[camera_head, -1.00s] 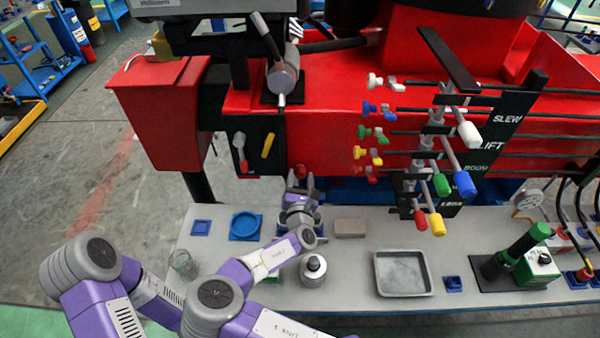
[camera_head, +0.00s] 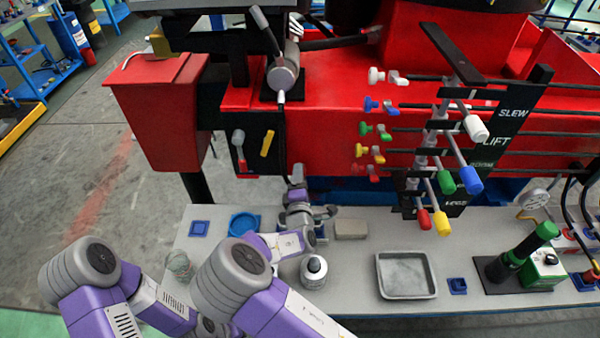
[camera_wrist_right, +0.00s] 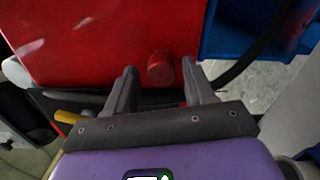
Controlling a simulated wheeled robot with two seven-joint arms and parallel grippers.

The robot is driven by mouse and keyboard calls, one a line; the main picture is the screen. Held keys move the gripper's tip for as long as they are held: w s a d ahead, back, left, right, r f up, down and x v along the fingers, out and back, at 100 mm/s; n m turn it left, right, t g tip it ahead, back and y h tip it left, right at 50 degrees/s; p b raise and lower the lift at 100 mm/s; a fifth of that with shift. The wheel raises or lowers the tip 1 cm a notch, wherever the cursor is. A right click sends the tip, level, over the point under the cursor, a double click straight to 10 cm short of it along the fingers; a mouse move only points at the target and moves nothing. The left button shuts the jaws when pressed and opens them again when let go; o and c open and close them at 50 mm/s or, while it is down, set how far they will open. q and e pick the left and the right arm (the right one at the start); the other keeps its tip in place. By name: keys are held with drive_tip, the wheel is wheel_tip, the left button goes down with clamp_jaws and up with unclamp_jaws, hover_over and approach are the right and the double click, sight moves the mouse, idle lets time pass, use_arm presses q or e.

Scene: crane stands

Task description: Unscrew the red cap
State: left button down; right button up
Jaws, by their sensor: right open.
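The red cap (camera_wrist_right: 160,68) is a short round cylinder on the side of a red housing (camera_wrist_right: 95,40) in the right wrist view. My right gripper (camera_wrist_right: 158,88) is open, with one dark finger on each side of the cap's line. The fingertips are close to the cap; I cannot tell whether they touch it. In the head view my right gripper (camera_head: 305,200) is at the red crane body (camera_head: 330,125), above the back of the bench, and I cannot make out the cap there. My left arm shows at the left, but its gripper is not in view.
Coloured levers (camera_head: 445,180) stand to the right. A dark hose (camera_wrist_right: 250,50) runs right of the cap.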

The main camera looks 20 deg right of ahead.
drive_tip(key=m+b, duration=0.6)
drive_tip(key=m, duration=0.7)
clamp_jaws()
idle(0.3)
